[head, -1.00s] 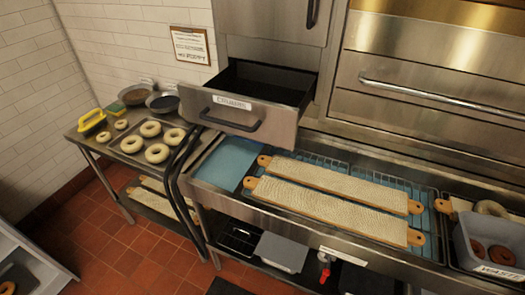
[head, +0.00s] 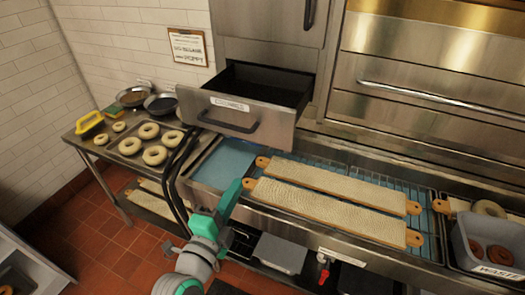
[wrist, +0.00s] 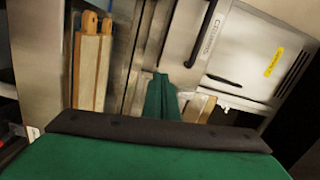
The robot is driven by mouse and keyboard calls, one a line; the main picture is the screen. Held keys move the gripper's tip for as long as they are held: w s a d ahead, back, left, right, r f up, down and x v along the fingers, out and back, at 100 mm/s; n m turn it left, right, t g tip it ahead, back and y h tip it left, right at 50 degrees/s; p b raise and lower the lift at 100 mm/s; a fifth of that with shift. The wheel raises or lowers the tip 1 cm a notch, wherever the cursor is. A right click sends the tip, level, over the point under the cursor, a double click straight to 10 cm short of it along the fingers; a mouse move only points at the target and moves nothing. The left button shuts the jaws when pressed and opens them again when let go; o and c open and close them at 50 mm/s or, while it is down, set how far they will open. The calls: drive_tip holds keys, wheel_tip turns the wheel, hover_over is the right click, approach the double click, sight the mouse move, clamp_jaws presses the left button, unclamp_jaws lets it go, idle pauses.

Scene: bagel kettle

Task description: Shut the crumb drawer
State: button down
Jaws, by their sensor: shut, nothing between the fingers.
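The crumb drawer (head: 225,117) is a steel drawer with a dark handle and a "CRUMBS" label. In the head view it stands pulled out of the steel unit, its dark inside showing. Its label and part of its steel front (wrist: 190,50) show turned sideways in the wrist view. My gripper (head: 241,184) is teal-green and shut, with nothing in it. In the head picture it is below the drawer front and apart from it, near the left ends of the long boards. In the wrist view its green fingers (wrist: 164,95) are together, pointing toward the steel fronts.
Two long cloth-topped boards (head: 330,200) lie on the wire rack below the drawer. A side table with bagels (head: 149,131) stands at left, with dark hoses (head: 178,165) beside it. A grey "WASTE" bin (head: 490,250) is at right. Open tiled floor (head: 115,240) lies front left.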

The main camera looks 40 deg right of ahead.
drive_tip(key=d+r+m+g, duration=0.1)
drive_tip(key=r+m, duration=0.1)
approach(267, 143)
drive_tip(key=shift+m, duration=0.3)
drive_tip(key=x, duration=0.6)
drive_tip(key=shift+d+f, duration=0.1)
drive_tip(key=shift+d, duration=0.15)
